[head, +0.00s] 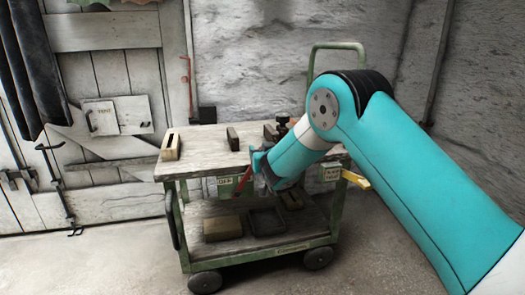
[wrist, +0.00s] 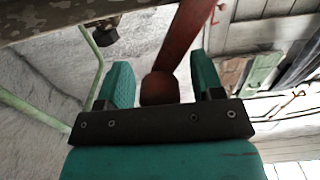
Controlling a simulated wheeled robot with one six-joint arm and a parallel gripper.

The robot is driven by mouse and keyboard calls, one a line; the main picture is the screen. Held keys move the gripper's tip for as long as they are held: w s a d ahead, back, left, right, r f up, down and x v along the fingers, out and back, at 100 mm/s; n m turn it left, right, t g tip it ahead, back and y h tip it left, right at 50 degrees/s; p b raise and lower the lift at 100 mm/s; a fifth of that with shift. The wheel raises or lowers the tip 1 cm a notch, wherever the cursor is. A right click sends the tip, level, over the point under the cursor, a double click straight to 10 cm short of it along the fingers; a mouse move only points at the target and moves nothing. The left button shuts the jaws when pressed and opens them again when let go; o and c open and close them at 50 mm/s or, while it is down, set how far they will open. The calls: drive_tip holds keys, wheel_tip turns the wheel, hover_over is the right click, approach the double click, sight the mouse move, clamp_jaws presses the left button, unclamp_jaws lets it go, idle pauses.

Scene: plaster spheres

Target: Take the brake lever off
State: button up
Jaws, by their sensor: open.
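The red brake lever (head: 243,180) hangs at a slant below the front edge of the cart's top, just right of a green sign that seems to read OFF (head: 224,184). In the wrist view the lever (wrist: 196,32) runs down from the top edge, and its blunt end lies between my two teal fingers. My gripper (wrist: 162,84) is open around that end, with a gap visible on the right; contact on the left is unclear. In the head view my gripper (head: 262,170) is at the cart's front, partly hiding the lever's surroundings.
The green cart has a worn wooden top (head: 205,146) carrying a wooden block (head: 171,147) and dark pieces. Its lower shelf holds a tan box (head: 222,228) and a dark tray (head: 266,222). A yellow bar (head: 355,180) juts out at right. Floor in front is clear.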

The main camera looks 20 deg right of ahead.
drive_tip(key=shift+w, duration=0.25)
clamp_jaws()
drive_tip(key=shift+a+r, duration=0.1)
